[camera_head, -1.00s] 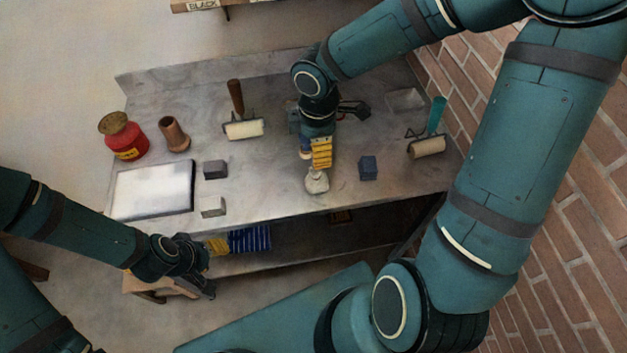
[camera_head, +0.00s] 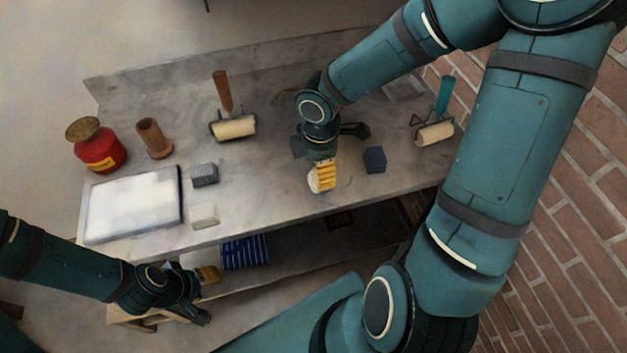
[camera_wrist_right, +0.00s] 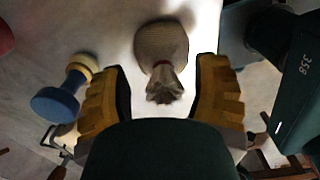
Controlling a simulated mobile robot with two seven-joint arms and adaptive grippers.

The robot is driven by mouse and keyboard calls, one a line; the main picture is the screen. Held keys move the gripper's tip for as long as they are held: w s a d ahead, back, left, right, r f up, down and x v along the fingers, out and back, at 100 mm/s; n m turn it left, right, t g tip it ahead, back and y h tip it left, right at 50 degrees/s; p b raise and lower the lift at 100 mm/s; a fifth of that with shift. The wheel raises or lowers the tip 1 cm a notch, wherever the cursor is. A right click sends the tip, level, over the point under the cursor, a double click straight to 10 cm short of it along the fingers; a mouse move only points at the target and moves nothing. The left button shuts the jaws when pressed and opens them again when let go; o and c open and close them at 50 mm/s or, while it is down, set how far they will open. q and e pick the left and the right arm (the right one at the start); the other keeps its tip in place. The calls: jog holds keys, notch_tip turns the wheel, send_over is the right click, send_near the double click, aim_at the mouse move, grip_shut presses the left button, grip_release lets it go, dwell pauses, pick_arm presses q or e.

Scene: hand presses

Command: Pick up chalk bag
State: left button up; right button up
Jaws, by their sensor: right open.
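The chalk bag is a small beige sack with a gathered neck, standing near the table's front edge. In the head view, the chalk bag (camera_head: 313,184) shows only partly beside the yellow fingers. In the right wrist view, the bag (camera_wrist_right: 162,45) has its tied neck pointing toward my gripper. My right gripper (camera_head: 325,176) is open over it. Its yellow-padded fingers stand on either side of the neck in the wrist view (camera_wrist_right: 161,72), with gaps on both sides. My left gripper (camera_head: 198,293) is low in front of the table, its opening unclear.
A dark blue block (camera_head: 375,160) stands right of the bag. Rollers (camera_head: 233,127) (camera_head: 434,134) lie behind. A blue-and-wood object (camera_wrist_right: 62,95) is beside one finger.

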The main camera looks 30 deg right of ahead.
jog(key=shift+s+f, duration=0.2)
jog(key=shift+f, duration=0.1)
jog(key=shift+d, duration=0.1)
grip_shut()
jog(key=shift+r, duration=0.15)
notch_tip(320, 180, up, 10)
jog(key=p, duration=0.4)
